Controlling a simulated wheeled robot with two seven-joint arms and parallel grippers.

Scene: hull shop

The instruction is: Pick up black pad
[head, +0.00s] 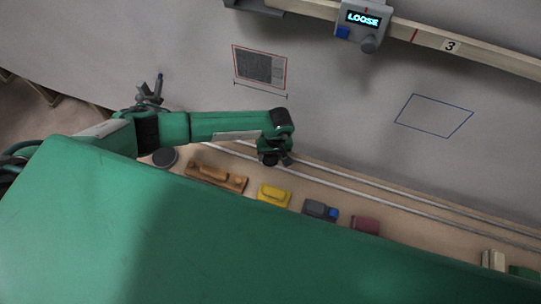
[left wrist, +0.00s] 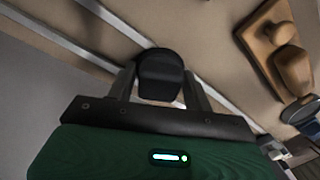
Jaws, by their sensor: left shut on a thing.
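My left gripper (head: 275,158) hangs over the shelf below the grey wall in the head view. In the left wrist view its two fingers (left wrist: 160,88) stand on either side of a black rounded block, the black pad (left wrist: 160,72), and are shut on it. The pad appears above the shelf surface, but its exact height cannot be told. In the head view it is a small dark shape (head: 268,158) at the gripper, partly hidden by the gripper. My right gripper does not show.
A brown wooden block (head: 215,177), a yellow block (head: 273,195), a grey-blue block (head: 318,209) and a red block (head: 365,225) line the shelf. A dark disc (head: 165,157) lies at left. Above, a rail carries a box (head: 361,20) reading LOOSE. The wall bears a red-outlined dark patch (head: 257,67) and an empty blue outline (head: 435,115).

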